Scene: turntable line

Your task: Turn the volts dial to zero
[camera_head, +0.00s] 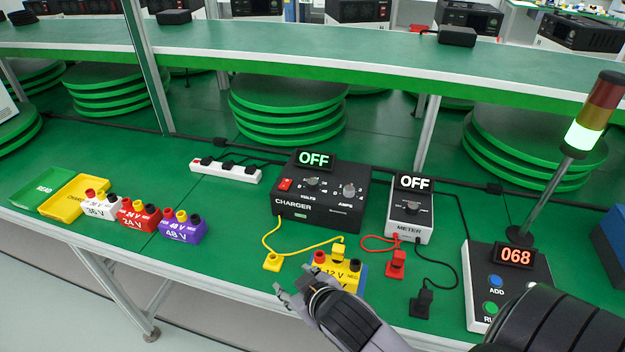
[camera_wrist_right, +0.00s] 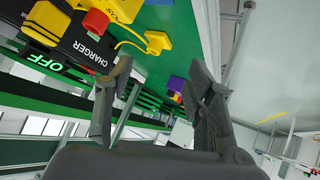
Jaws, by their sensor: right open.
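The black charger (camera_head: 318,198) stands on the green bench with a lit OFF display on top. Its volts dial (camera_head: 312,182) is the left knob on the sloped face, beside a red switch (camera_head: 285,184); the knob's exact setting is too small to read. The amps dial (camera_head: 348,190) is to its right. My right gripper (camera_head: 289,295) is open and empty at the bench's front edge, in front of the charger and apart from it. In the right wrist view the charger (camera_wrist_right: 92,45) lies beyond the open fingers (camera_wrist_right: 158,95). My left gripper is not in view.
A yellow 12 V block (camera_head: 340,272) with yellow leads sits just behind my right gripper. The meter (camera_head: 410,212) stands right of the charger, with red and black leads. White, red and purple battery blocks (camera_head: 182,228) stand left. A signal tower (camera_head: 590,115) rises at right.

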